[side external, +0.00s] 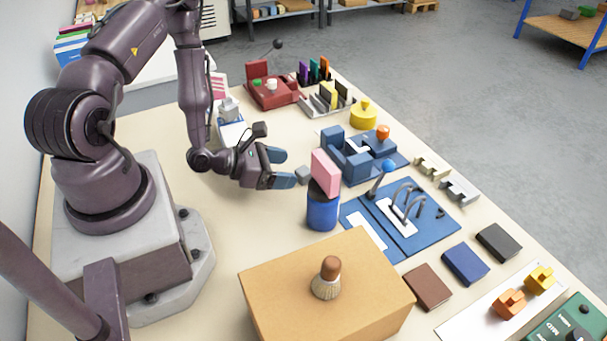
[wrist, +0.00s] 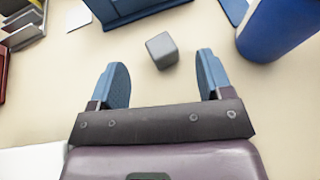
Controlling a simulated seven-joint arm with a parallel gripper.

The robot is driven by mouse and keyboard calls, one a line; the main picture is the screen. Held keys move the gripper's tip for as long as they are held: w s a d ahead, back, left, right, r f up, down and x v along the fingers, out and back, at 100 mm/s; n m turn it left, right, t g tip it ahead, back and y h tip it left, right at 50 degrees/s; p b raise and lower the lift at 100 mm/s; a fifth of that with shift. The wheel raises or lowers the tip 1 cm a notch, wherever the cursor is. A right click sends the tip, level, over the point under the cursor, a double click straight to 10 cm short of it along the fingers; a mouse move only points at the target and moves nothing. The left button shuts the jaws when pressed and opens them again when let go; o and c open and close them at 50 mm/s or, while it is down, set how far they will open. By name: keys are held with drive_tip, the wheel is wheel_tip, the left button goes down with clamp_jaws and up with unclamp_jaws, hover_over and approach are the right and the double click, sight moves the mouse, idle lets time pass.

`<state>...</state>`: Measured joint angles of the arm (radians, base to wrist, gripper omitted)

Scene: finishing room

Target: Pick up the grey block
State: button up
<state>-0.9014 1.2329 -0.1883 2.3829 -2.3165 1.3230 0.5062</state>
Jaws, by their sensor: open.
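The grey block (side external: 303,174) is a small cube on the beige table, just left of the blue cylinder in the side view. In the wrist view the grey block (wrist: 162,50) lies ahead of my gripper, roughly between the lines of the two fingers and a little beyond their tips. My gripper (side external: 282,168) is low and reaches to the right, with its blue fingers apart. In the wrist view my gripper (wrist: 160,72) is open and only bare table shows between its fingers.
A blue cylinder (side external: 322,212) with a pink block (side external: 325,172) on top stands close by the grey block. A blue fixture (side external: 347,160) is beyond it.

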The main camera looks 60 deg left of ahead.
sight(303, 170)
drive_tip(key=x, duration=0.4)
drive_tip(key=shift+w+f, duration=0.1)
drive_tip(key=shift+w, duration=0.1)
drive_tip(key=shift+c, duration=0.4)
drive_tip(key=c, duration=1)
drive_tip(key=shift+c, duration=0.2)
